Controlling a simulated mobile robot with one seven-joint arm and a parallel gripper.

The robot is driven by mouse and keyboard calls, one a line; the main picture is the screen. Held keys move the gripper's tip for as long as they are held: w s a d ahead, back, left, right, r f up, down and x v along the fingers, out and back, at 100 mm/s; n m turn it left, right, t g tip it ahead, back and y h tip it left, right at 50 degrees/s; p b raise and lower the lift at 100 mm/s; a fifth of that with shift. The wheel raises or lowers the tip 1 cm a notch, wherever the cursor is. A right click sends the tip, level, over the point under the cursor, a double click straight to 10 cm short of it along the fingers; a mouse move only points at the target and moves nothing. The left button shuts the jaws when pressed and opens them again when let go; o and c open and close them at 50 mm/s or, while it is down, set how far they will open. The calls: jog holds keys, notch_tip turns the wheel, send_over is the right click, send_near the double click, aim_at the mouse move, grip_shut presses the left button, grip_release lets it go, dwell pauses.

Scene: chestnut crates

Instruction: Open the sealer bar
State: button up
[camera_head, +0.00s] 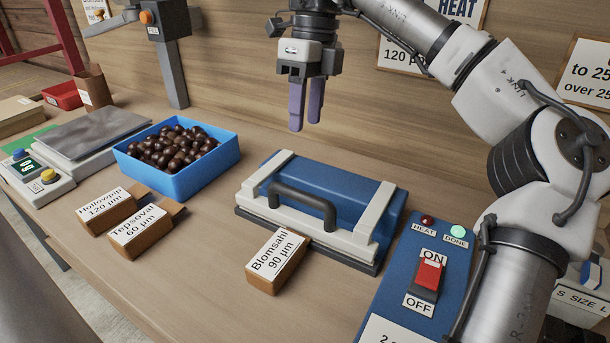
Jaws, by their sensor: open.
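The sealer bar (336,184) is blue with two pale straps and lies down flat on its dark base (300,240). A black curved handle (301,200) sits on its front side. My gripper (306,122) has purple fingers pointing down. It hangs in the air above and behind the sealer, apart from it. The fingers are open with a narrow gap and nothing shows between them.
A control panel (396,284) with a red switch (430,273) and a lit green lamp stands right of the sealer. A labelled block (277,262) stands in front. A blue crate (186,186) of chestnuts, two more labelled blocks and a scale (96,131) are left.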

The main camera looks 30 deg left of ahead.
aim_at(297, 190)
jog(key=s+f, duration=0.1)
jog(key=f, duration=0.3)
jog(key=s+f, duration=0.1)
jog(key=f, duration=0.8)
jog(key=shift+s+b, duration=0.4)
jog(key=shift+r, duration=0.1)
grip_shut()
